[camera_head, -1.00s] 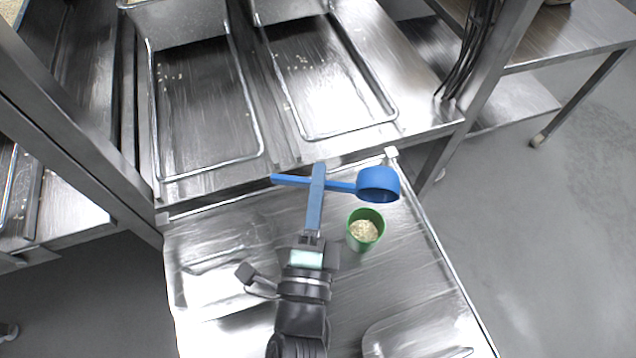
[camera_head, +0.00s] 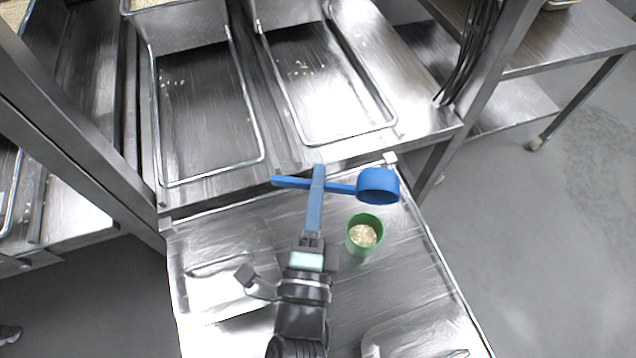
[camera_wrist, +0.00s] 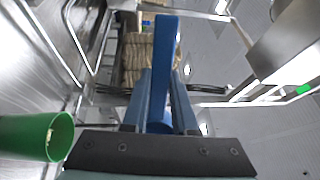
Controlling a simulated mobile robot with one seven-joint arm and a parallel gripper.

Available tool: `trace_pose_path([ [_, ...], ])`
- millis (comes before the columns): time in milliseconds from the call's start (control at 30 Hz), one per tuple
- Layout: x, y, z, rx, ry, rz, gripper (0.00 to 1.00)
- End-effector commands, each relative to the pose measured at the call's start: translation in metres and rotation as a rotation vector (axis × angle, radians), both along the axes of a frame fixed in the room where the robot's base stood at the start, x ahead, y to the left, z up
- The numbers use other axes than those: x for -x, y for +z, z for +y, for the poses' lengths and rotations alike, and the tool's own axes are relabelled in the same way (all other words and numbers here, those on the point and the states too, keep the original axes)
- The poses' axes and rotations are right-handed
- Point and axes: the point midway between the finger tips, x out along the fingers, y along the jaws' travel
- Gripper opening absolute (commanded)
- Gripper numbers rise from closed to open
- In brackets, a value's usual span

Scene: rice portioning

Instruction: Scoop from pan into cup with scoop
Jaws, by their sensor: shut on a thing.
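A blue scoop (camera_head: 378,186) shows in the head view, its handle crossing between the fingers of my gripper (camera_head: 317,181). My gripper is shut on the handle and holds the scoop above the back edge of the metal table. The scoop's inside is mostly hidden. A green cup (camera_head: 353,243) stands upright on the table, just below the scoop in the picture, with pale rice in it. In the wrist view the cup (camera_wrist: 30,136) is at the lower left and the scoop (camera_wrist: 163,60) stands between the blue fingers (camera_wrist: 160,105). Long metal pans (camera_head: 205,120) lie behind, with scattered grains.
A second pan (camera_head: 325,85) lies to the right of the first. A metal post (camera_head: 490,95) with black cables (camera_head: 463,60) stands at the right. The table's (camera_head: 375,295) surface around the cup is mostly bare. Open floor lies to the right.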

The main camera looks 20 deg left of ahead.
Motion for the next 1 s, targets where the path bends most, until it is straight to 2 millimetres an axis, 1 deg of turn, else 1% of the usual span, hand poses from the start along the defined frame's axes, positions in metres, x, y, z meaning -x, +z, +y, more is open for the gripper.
trace_pose_path([
  [33,0.0,0.011,0.0,0.0,0.0,-0.001,0.0],
  [300,0.0,0.036,0.0,0.0,-0.001,-0.001,0.0],
  [467,0.0,0.039,0.0,0.001,-0.001,0.008,0.0],
  [600,-0.001,0.043,0.0,0.008,-0.001,0.043,0.0],
  [1000,-0.001,0.045,-0.001,0.025,-0.002,0.154,0.0],
])
